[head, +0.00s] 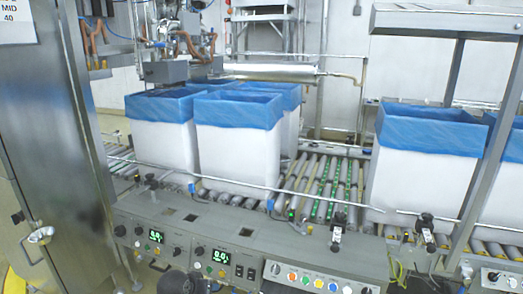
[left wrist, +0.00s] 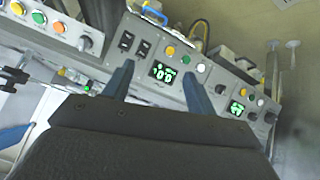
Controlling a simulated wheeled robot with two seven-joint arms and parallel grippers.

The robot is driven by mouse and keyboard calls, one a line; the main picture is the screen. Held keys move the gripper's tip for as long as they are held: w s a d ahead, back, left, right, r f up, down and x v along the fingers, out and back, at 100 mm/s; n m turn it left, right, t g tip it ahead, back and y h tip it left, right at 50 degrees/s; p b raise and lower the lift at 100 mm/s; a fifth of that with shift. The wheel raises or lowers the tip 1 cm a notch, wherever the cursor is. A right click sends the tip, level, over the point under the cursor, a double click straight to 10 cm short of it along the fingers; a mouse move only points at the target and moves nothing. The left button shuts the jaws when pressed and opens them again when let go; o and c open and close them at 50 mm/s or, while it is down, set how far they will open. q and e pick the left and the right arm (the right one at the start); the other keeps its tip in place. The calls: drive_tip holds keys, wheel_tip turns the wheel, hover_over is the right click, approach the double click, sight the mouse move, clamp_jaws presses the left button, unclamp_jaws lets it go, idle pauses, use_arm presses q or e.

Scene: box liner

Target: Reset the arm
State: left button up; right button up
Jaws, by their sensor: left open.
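My left gripper (left wrist: 157,72) shows in the left wrist view. Its two dark blue-grey fingers stand wide apart, with nothing held between them. Beyond the fingers is the control panel (left wrist: 140,62), with a lit green display (left wrist: 163,72) showing between them. The view is tilted, and the gap between fingers and panel is hard to judge. In the head view, a dark rounded shape at the bottom edge may be part of my arm; no fingers can be made out there. My right gripper is in neither view.
In the head view, white boxes with blue liners (head: 238,110) (head: 425,131) stand on a roller conveyor (head: 325,180). The control panel (head: 262,243) with buttons and displays runs along its near side. A metal cabinet (head: 60,120) is at left, a metal frame (head: 490,125) at right.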

use_arm(q)
drive_tip(key=s+d+r+m+g+y+p, duration=0.1)
drive_tip(key=s+d, duration=0.1)
drive_tip(key=s, duration=1.2)
drive_tip(key=s+d+r+g+p, duration=0.2)
drive_tip(key=s, duration=1.1)
drive_tip(key=s+f+g, duration=0.1)
drive_tip(key=s+f, duration=0.2)
drive_tip(key=s, duration=0.4)
drive_tip(key=s+d+f+g, duration=0.1)
drive_tip(key=s+f, duration=0.2)
drive_tip(key=s, duration=0.4)
drive_tip(key=shift+s+p, duration=0.25)
drive_tip(key=shift+p, duration=0.2)
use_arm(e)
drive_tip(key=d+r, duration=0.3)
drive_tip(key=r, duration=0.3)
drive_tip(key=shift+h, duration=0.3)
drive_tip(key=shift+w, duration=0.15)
